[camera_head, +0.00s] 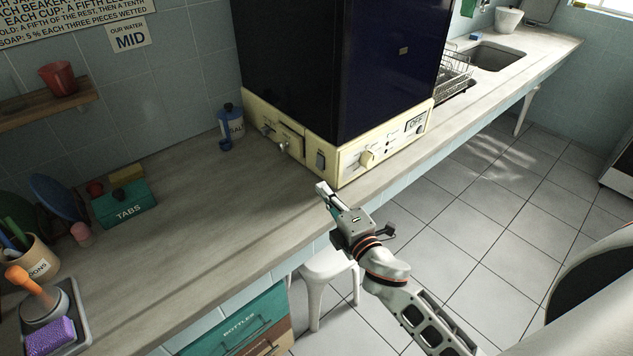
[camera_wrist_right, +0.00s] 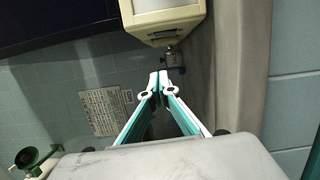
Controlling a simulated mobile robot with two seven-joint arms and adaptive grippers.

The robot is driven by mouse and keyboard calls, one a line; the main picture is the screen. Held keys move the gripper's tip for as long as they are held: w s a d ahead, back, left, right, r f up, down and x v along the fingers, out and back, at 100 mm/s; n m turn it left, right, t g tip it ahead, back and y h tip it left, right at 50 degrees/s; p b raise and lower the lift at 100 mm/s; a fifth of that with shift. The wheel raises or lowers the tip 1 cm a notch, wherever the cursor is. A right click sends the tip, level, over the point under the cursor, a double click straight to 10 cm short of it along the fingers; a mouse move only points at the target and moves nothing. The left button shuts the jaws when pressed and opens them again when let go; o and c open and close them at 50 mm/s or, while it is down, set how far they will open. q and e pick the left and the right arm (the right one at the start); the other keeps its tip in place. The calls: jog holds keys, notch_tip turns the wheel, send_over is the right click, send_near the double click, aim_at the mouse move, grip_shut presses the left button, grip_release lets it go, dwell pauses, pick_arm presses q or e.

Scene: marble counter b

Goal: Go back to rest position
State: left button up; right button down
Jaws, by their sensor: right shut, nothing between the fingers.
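My right gripper (camera_head: 323,188) is shut and empty in the head view. It hangs over the front edge of the counter (camera_head: 180,235), just in front of the cream base of a large dark appliance (camera_head: 345,65). In the right wrist view the two teal and white fingers (camera_wrist_right: 158,78) meet at their tips with nothing between them. The corner of the cream base (camera_wrist_right: 165,20) shows beyond the tips. My left gripper is not in view.
A teal TABS box (camera_head: 125,207), a blue salt bottle (camera_head: 229,128) and a grey tray (camera_head: 72,322) with a brush and purple sponge stand on the counter. A white stool (camera_head: 328,270) stands below the gripper. The middle of the left counter is bare.

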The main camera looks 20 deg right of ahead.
jog(key=shift+s+d, duration=0.15)
jog(key=shift+s, duration=0.45)
jog(key=s+a+f+m+g, duration=0.3)
jog(key=s+f+m+g, duration=0.4)
jog(key=s+f+m, duration=0.8)
jog(key=s+f, duration=0.6)
jog(key=f, duration=0.1)
jog(key=shift+s+f+y, duration=0.25)
jog(key=shift+f+y, duration=0.05)
jog(key=shift+y, duration=0.1)
